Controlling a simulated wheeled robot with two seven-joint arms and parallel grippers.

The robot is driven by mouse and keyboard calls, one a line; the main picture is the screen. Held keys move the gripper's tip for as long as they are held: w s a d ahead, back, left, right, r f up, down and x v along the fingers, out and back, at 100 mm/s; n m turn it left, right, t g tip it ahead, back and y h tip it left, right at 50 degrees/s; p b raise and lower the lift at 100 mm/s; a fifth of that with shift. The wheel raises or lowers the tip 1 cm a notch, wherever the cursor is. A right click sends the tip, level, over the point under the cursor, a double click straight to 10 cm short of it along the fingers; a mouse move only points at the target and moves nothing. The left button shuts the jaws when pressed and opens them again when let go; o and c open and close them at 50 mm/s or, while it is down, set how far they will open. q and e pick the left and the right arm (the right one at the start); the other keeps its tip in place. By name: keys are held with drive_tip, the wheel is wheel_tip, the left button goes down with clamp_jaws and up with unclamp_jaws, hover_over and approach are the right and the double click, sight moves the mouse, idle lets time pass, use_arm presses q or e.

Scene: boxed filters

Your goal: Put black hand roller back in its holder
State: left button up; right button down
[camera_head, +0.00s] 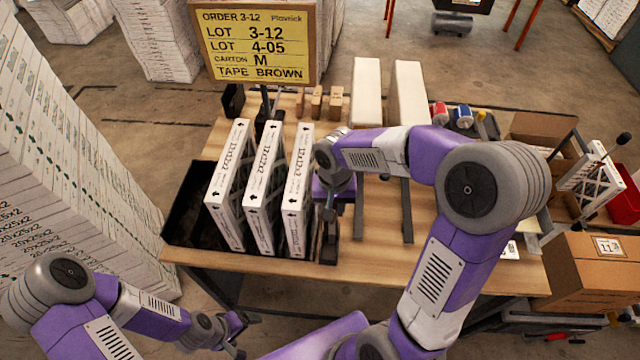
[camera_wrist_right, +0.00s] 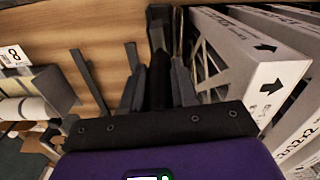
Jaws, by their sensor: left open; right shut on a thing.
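My right gripper (camera_head: 329,215) is low over the table, between the rightmost white boxed filter and a grey rail. It is shut on the black hand roller (camera_wrist_right: 159,80), whose dark handle shows between the fingers in the right wrist view. The roller is mostly hidden by the gripper in the head view. I cannot clearly make out its holder, or whether the roller touches it. My left gripper (camera_head: 244,336) is open and empty, in front of the table's near edge at lower left.
A yellow order sign (camera_head: 258,42) stands behind. Tape rolls (camera_head: 462,116) lie at the back right. A cardboard box (camera_head: 595,275) is at right.

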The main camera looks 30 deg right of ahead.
drive_tip(key=shift+w+f, duration=0.1)
drive_tip(key=shift+w, duration=0.7)
drive_tip(key=shift+s+r, duration=0.25)
drive_tip(key=shift+s, duration=0.65)
drive_tip(key=shift+w+f+b, duration=0.25)
drive_tip(key=shift+f+b, duration=0.05)
drive_tip(key=shift+w+f, duration=0.1)
drive_tip(key=shift+f, duration=0.2)
wheel_tip(320, 180, down, 12)
drive_tip(key=b, duration=1.1)
drive_tip(key=shift+r, duration=0.15)
use_arm(q)
wheel_tip(320, 180, down, 11)
drive_tip(key=shift+w+f, duration=0.2)
drive_tip(key=shift+w, duration=0.05)
use_arm(e)
drive_tip(key=c, duration=0.8)
unclamp_jaws()
drive_tip(key=shift+r, duration=0.15)
